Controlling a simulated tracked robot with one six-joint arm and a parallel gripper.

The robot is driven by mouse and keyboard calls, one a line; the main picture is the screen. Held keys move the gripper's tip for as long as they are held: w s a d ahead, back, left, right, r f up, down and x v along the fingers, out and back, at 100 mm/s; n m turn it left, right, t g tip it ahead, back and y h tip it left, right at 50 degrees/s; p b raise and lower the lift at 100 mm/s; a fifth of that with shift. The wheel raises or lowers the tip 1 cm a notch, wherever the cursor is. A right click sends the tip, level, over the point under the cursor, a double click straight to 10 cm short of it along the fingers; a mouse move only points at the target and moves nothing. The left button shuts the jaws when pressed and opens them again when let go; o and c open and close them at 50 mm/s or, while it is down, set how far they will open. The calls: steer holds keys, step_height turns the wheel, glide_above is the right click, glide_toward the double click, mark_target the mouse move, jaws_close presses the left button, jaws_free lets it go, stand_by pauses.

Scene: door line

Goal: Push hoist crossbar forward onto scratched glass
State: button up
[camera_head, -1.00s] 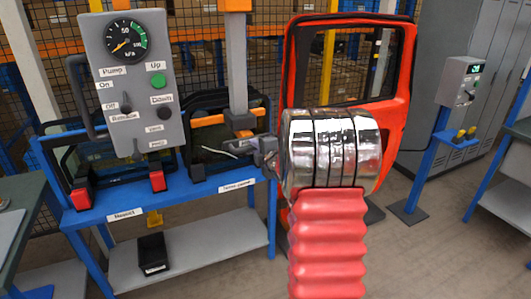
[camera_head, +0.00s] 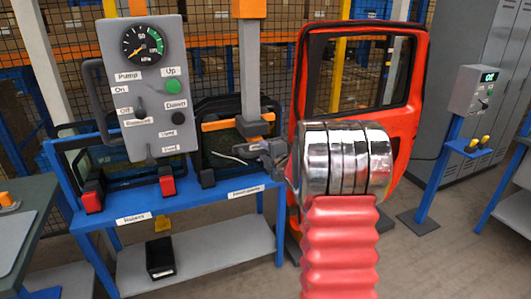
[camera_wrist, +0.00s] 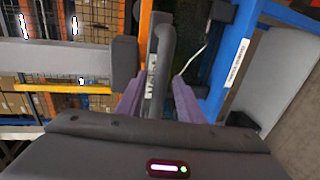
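The hoist crossbar (camera_head: 218,125) is orange and hangs level from a grey post (camera_head: 249,70), in front of the scratched glass (camera_head: 225,145). The glass is a dark pane upright in the blue rack, with a white scratch mark (camera_head: 230,157). I cannot tell whether the crossbar's cups touch it. My gripper (camera_head: 272,149) is at the right of the post's lower end.
A grey control box (camera_head: 150,85) with a gauge, levers and buttons hangs left of the post. The blue rack (camera_head: 105,215) has a lower shelf with a black box (camera_head: 160,258). A red door (camera_head: 412,125) stands right of the glass, behind my arm. A pedestal panel (camera_head: 474,91) is further right.

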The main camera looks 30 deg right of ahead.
steer(key=v, duration=1.3)
steer(key=shift+s, duration=0.45)
steer(key=shift+f, duration=0.1)
